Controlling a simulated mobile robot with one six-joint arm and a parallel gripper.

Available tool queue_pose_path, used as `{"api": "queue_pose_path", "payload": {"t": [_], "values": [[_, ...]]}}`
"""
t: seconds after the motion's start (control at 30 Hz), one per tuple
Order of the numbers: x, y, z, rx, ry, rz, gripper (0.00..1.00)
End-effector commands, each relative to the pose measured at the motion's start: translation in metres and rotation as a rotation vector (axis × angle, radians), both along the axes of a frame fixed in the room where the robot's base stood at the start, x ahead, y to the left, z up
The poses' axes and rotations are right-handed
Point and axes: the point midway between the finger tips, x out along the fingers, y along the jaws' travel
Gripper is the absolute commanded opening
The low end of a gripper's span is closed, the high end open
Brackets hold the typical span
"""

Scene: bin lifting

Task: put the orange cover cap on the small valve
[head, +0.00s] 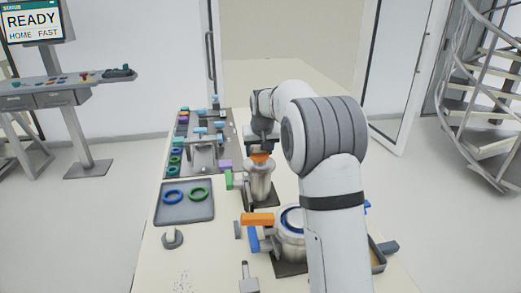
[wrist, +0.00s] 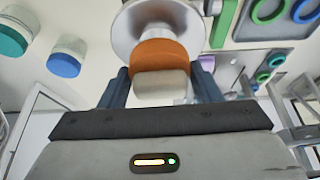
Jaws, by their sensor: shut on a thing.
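The orange cover cap (head: 260,157) is at the top of the small silver valve (head: 259,183), in the middle of the table. My gripper (head: 261,149) is directly above the valve, pointing down, partly hidden by my arm. In the wrist view my gripper (wrist: 163,88) is shut on the pale knob of the orange cap (wrist: 160,55). The cap lies against or just before the round silver flange of the valve (wrist: 125,30). I cannot tell whether it touches the flange or is fully seated.
A larger valve (head: 291,243) with an orange handle (head: 257,219) and blue parts stands nearer. A grey tray (head: 185,214) with a blue and a green ring lies left. A rack (head: 205,158) of coloured parts is behind. A grey open-ended piece (head: 172,239) lies on bare tabletop.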

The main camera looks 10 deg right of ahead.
Motion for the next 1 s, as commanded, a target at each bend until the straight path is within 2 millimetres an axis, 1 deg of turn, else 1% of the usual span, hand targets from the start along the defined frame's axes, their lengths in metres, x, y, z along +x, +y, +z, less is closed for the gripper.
{"api": "queue_pose_path", "payload": {"t": [0.37,0.4,0.67,0.83,1.0], "values": [[0.0001,0.0000,-0.0018,0.000,0.000,0.000,0.39],[0.0001,0.0000,-0.0018,0.000,0.000,0.000,0.61],[0.0000,0.0000,-0.0018,0.000,0.000,0.000,0.82],[0.0000,0.0000,-0.0019,0.000,0.000,0.000,0.83],[0.0000,0.0000,-0.0021,0.000,0.000,0.000,0.97]]}}
